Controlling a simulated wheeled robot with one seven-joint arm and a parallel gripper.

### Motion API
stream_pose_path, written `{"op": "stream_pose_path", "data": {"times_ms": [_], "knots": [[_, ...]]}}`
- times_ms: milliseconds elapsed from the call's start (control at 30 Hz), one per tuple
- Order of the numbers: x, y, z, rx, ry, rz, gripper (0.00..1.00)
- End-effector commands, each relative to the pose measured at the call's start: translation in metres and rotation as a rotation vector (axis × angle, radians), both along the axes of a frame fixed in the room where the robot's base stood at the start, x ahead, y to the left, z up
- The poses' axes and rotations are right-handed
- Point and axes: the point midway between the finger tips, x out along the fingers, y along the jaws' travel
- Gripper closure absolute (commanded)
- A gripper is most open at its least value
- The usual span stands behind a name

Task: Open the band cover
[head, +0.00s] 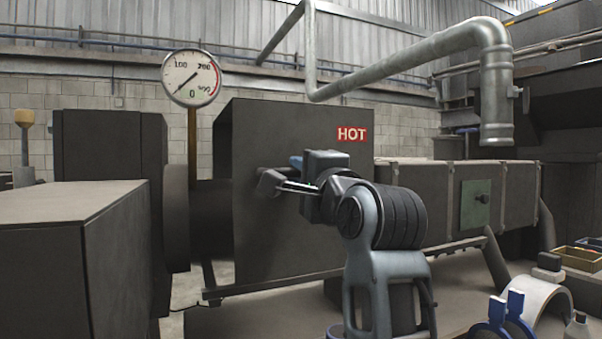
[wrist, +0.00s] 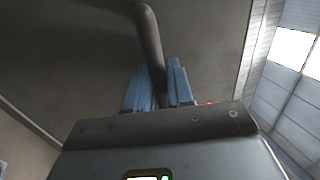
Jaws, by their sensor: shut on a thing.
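A large dark grey cover panel (head: 290,235), which I take to be the band cover, carries a red HOT sign (head: 352,134). Its plain dark face also fills much of the wrist view (wrist: 75,60). A dark round handle bar (wrist: 148,38) runs between the blue fingers of my gripper (wrist: 157,82) in the wrist view. My gripper (head: 290,180) is shut on this handle in front of the panel. In the head view the handle is mostly hidden by the fingers and wrist. I cannot tell how far the cover stands open.
A round dial gauge (head: 191,78) stands on a post left of the cover. A dark block (head: 70,240) fills the left foreground. A long duct with a green hatch (head: 475,204) extends right.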

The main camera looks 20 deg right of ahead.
Motion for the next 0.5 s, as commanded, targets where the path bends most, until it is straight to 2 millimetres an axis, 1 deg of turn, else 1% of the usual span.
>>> {"op": "stream_pose_path", "data": {"times_ms": [267,367,467,500], "knots": [[0.000,-0.002,-0.001,0.000,0.002,-0.001,1.00],[0.000,-0.010,0.000,0.001,0.002,-0.003,1.00],[0.000,-0.026,0.001,0.002,0.003,-0.006,1.00],[0.000,-0.034,0.001,0.001,0.003,-0.007,1.00]]}}
